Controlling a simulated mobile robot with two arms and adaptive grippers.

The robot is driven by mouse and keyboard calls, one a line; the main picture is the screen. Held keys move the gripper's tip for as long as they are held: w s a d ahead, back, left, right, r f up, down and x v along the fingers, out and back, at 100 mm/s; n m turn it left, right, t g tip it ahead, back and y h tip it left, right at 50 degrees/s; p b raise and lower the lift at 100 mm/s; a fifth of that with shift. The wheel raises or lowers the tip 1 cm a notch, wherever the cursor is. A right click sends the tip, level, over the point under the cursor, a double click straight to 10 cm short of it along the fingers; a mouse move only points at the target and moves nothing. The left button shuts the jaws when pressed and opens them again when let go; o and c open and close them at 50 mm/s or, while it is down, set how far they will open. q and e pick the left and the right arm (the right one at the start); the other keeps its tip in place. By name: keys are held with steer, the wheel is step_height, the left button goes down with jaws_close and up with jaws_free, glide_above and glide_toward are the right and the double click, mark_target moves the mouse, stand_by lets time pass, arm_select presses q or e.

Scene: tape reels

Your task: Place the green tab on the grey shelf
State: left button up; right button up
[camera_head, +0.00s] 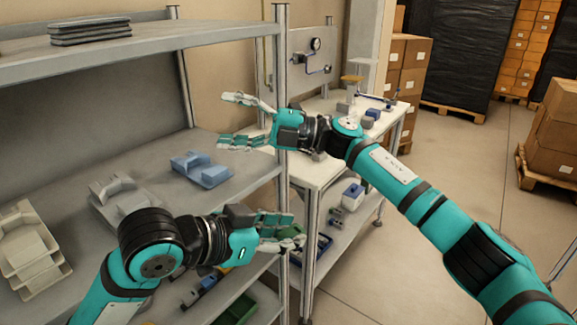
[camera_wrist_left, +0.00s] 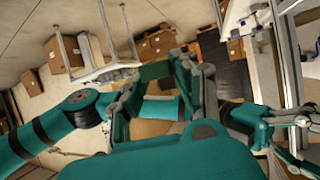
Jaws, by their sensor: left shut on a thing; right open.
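A small dark green piece, which looks like the green tab (camera_wrist_left: 155,71), sits between the fingertips of my left gripper (camera_head: 288,232) in the left wrist view. In the head view the piece cannot be made out. My left gripper is shut on it, in front of the right end of the grey shelf (camera_head: 240,182). My right gripper (camera_head: 228,120) is open and empty, its fingers spread above the right part of that shelf board.
The shelf board holds blue-grey blocks (camera_head: 202,169) and pale trays (camera_head: 28,250). An upper board (camera_head: 150,42) carries dark stacked plates (camera_head: 90,29). A shelf post (camera_head: 281,80) stands by both grippers. A green bin (camera_head: 236,308) sits below. A white bench (camera_head: 318,172) stands behind.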

steer(key=s+a+r+n+g+h, duration=0.2)
steer(key=s+a+n+g+h, duration=0.1)
steer(key=s+n, duration=0.15)
arm_select(q)
steer(key=shift+s, duration=0.1)
arm_select(e)
steer(key=n+t+h, duration=0.3)
steer(key=n+h, duration=0.1)
steer(key=h, duration=1.3)
glide_toward(288, 233)
step_height(288, 233, down, 9)
steer(key=shift+f, duration=0.15)
steer(key=shift+c, duration=0.4)
steer(key=c, duration=1.1)
arm_select(q)
steer(key=o, duration=0.8)
arm_select(e)
steer(key=shift+c, duration=0.2)
